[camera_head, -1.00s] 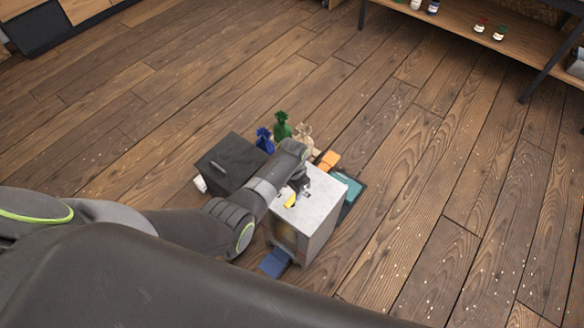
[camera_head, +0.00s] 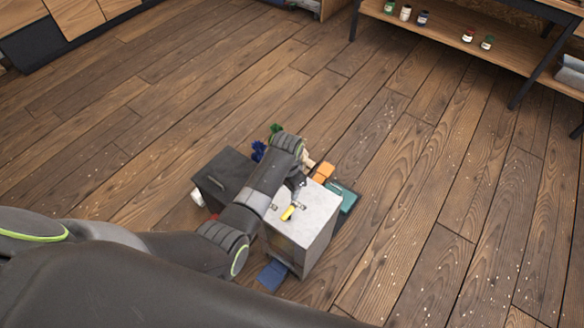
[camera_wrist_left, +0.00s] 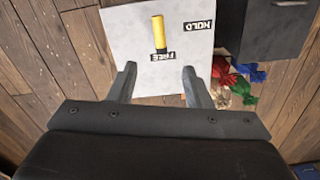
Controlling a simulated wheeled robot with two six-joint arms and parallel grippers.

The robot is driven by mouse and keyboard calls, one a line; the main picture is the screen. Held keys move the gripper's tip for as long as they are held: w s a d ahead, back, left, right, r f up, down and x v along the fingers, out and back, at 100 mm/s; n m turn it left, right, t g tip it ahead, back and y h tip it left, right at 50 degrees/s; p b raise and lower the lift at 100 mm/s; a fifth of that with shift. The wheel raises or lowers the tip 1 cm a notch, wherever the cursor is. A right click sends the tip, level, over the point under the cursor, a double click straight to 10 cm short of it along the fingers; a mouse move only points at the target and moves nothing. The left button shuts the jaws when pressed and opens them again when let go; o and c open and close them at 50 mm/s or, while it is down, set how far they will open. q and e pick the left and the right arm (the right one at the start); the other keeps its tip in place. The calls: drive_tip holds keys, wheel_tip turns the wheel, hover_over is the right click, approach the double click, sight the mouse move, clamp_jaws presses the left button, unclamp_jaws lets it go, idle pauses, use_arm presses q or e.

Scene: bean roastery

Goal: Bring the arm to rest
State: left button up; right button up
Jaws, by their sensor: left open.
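My left gripper (camera_wrist_left: 158,82) is open and empty in the left wrist view, with bare space between its fingers. The box top (camera_wrist_left: 120,30) carries a yellow handle (camera_wrist_left: 158,32), apart from the fingers, and labels reading "FREE" and "HOLD". The yellow piece also shows in the head view (camera_head: 288,213). My right gripper is not in view.
A dark box (camera_head: 226,172) stands left of the pale one. Blue (camera_head: 258,151) and green bags (camera_head: 275,129) lie behind. An orange block (camera_head: 323,172), a teal item (camera_head: 344,196) and a blue item (camera_head: 271,275) lie around it.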

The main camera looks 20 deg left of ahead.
use_arm(q)
drive_tip(key=s+a+f+n, duration=0.2)
drive_tip(key=s+a+f, duration=0.3)
drive_tip(key=s+f, duration=0.75)
drive_tip(key=s+a+f+n, duration=0.1)
drive_tip(key=s+a+f, duration=0.2)
drive_tip(key=s, duration=0.7)
drive_tip(key=s+a+f+n, duration=0.2)
drive_tip(key=s+f, duration=0.5)
drive_tip(key=s, duration=0.4)
drive_tip(key=s+a+f+n+t+y, duration=0.1)
drive_tip(key=s+a+f, duration=0.4)
drive_tip(key=s, duration=0.6)
drive_tip(key=shift+n, duration=0.5)
drive_tip(key=shift+w+a, duration=0.1)
